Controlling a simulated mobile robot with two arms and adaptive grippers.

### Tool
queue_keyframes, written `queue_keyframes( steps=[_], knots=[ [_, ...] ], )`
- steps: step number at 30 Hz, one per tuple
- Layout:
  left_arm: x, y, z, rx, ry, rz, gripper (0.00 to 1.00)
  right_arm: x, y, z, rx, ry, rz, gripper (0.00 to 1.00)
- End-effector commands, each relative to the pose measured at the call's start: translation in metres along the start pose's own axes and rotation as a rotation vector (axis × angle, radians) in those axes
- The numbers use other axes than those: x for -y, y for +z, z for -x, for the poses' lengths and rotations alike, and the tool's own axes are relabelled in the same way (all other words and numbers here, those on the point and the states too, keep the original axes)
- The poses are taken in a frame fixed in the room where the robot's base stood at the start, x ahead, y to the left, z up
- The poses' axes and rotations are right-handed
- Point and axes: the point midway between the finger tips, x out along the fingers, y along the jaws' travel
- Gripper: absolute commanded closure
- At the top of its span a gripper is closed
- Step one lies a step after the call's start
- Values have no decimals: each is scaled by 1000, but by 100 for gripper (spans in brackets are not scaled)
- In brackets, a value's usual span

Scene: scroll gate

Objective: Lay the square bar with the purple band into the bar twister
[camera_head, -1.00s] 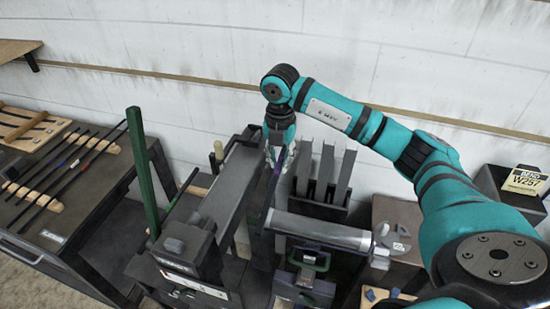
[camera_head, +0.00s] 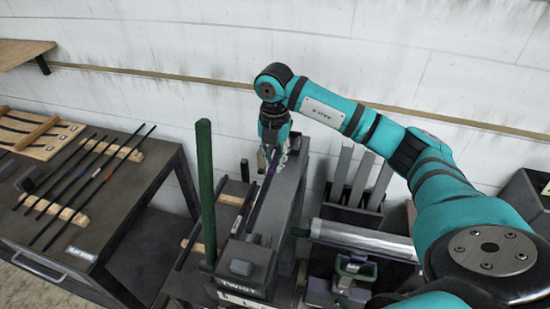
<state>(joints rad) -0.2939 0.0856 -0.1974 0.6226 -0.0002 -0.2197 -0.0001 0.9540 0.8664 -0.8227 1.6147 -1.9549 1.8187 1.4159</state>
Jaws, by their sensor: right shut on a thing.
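My right gripper (camera_head: 273,158) is shut on a dark, thin bar (camera_head: 260,199) with a purple band just under the fingers. The bar slants down toward the front, over the grey bed of the bar twister (camera_head: 284,196). The twister has a dark block at its near end and a plate reading TWIST (camera_head: 240,287). I cannot tell whether the bar touches the bed or hangs just above it. The fingers hide part of the bar's far end. My left gripper is out of view.
A green post (camera_head: 205,190) stands just left of the twister. A bench (camera_head: 115,228) at left carries several dark bars on wooden rests.

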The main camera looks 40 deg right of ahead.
Motion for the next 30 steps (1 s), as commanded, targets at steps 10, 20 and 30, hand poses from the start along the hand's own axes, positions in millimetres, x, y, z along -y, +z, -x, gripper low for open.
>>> queue_keyframes(
  steps=[10,20,30],
  knots=[
    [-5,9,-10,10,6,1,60,0,0,-14,1,1,-1,100],
    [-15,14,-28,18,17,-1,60,0,0,-41,1,1,0,100],
    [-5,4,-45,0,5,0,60,0,1,-65,2,1,0,100]
  ],
)
